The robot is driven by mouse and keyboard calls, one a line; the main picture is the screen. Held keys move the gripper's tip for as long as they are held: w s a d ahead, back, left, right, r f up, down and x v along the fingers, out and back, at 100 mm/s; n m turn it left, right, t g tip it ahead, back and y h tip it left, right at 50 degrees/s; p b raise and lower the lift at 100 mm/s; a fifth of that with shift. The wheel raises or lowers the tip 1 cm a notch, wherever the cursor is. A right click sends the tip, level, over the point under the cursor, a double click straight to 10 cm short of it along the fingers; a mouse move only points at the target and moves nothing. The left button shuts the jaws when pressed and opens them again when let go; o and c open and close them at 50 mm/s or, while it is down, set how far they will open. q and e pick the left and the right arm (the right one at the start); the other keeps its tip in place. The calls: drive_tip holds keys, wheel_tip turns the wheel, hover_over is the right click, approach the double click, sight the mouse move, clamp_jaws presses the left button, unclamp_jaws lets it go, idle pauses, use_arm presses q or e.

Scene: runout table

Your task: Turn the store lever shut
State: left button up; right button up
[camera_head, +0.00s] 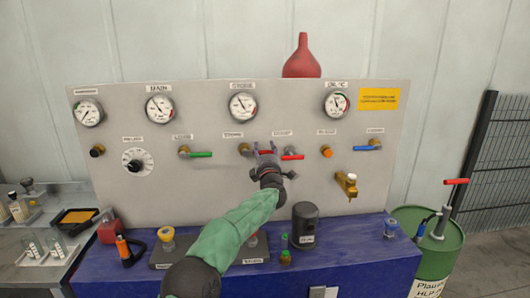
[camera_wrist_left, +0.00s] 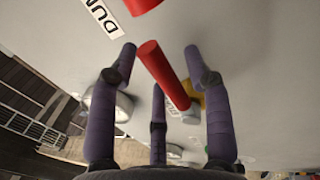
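The store lever appears to be the red lever (camera_wrist_left: 163,65) in the left wrist view, on a brass valve (camera_wrist_left: 196,100) with a partly hidden label. My right gripper is in neither view.
Another red lever (camera_head: 292,157) is close on the right of my gripper. A green lever (camera_head: 201,154) is to the left, a blue lever (camera_head: 365,148) to the right. Gauges line the upper panel (camera_head: 200,105). A black canister (camera_head: 305,225) and small items stand on the blue bench (camera_head: 345,262) below.

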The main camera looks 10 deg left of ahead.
use_arm(q)
drive_tip(key=shift+d, duration=0.1)
drive_tip(key=v, duration=1.2)
drive_tip(key=shift+f, duration=0.1)
idle(0.3)
